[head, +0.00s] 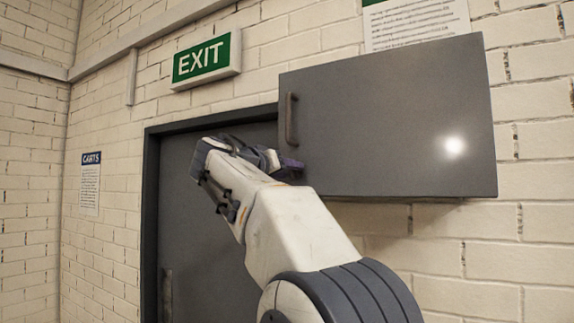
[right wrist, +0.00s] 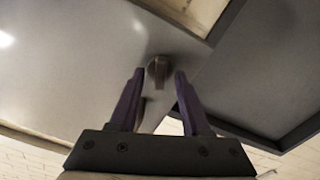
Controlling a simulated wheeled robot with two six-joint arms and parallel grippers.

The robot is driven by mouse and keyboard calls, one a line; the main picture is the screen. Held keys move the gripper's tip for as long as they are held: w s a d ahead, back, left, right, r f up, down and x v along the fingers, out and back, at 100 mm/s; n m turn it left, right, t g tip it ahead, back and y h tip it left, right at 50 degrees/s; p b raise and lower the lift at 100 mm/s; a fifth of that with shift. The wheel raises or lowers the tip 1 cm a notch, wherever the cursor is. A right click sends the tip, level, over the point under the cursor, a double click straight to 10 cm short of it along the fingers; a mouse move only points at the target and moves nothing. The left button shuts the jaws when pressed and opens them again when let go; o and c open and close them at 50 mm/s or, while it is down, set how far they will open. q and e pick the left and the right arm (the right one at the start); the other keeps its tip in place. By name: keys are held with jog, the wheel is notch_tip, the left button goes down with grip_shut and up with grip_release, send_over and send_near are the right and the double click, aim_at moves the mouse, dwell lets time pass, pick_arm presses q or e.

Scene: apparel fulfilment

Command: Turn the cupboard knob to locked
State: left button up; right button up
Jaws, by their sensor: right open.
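The grey wall cupboard (head: 400,125) is shut, with a dark upright handle (head: 291,119) near its left edge. My right gripper (head: 290,165) is at the cupboard's lower left corner. In the right wrist view, its two purple fingers (right wrist: 154,98) are open. A small dark knob (right wrist: 157,68) sticks out from the grey surface, in line with the gap between the fingertips. I cannot tell whether the fingers touch it. In the head view the knob is not visible. My left gripper is not in view.
A grey door (head: 210,240) in a dark frame stands left of and below the cupboard. A green EXIT sign (head: 203,60) hangs above the door. A notice (head: 415,24) is on the brick wall above the cupboard, and a CARTS notice (head: 90,183) is at the left.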

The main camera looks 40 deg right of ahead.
grip_shut()
jog(key=shift+n, duration=6.8)
